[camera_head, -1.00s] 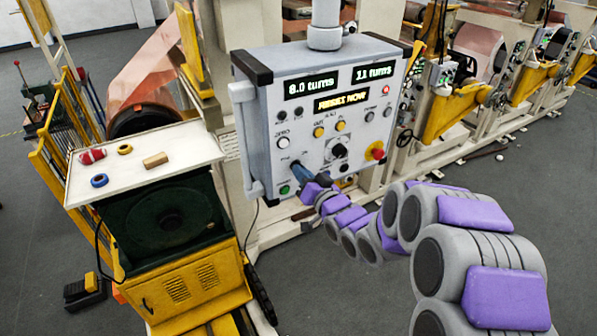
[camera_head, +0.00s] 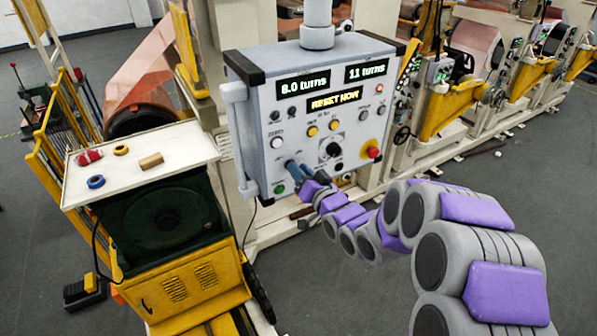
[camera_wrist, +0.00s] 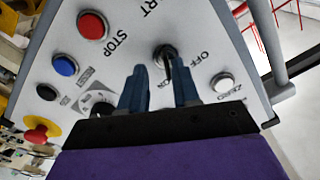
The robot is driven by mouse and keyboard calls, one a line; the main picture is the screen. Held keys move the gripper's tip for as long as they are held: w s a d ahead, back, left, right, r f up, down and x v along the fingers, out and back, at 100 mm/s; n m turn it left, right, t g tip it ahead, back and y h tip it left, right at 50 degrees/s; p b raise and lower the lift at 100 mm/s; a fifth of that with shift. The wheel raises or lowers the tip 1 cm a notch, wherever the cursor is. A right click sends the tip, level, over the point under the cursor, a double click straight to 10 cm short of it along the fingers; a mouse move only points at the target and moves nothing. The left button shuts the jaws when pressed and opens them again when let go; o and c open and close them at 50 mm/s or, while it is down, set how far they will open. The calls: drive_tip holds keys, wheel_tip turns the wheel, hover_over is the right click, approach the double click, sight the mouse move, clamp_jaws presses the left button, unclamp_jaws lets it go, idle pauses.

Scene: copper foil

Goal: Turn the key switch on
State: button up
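The key switch (camera_wrist: 165,52) is a dark round lock with a small key, between the OFF label and the START lettering on the grey control box (camera_head: 262,130). In the wrist view my gripper (camera_wrist: 160,66) has its two blue fingers apart, one on each side of the key, with a visible gap. I cannot tell whether either finger touches it. In the head view my gripper (camera_head: 298,168) is at the lower left of the box's front, and it hides the key switch there.
A white button (camera_wrist: 222,83), a red button (camera_wrist: 92,25), a blue button (camera_wrist: 65,65) and a red emergency knob (camera_wrist: 38,130) surround the switch. A display reads RESET NOW (camera_head: 334,100). A white-topped cabinet (camera_head: 130,172) stands left of the box.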

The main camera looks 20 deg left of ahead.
drive_tip(key=shift+s+a, duration=0.15)
drive_tip(key=shift+s, duration=0.1)
drive_tip(key=b+v, duration=1.6)
drive_tip(key=v, duration=0.1)
drive_tip(key=shift+d, duration=0.3)
drive_tip(key=shift+f, duration=0.15)
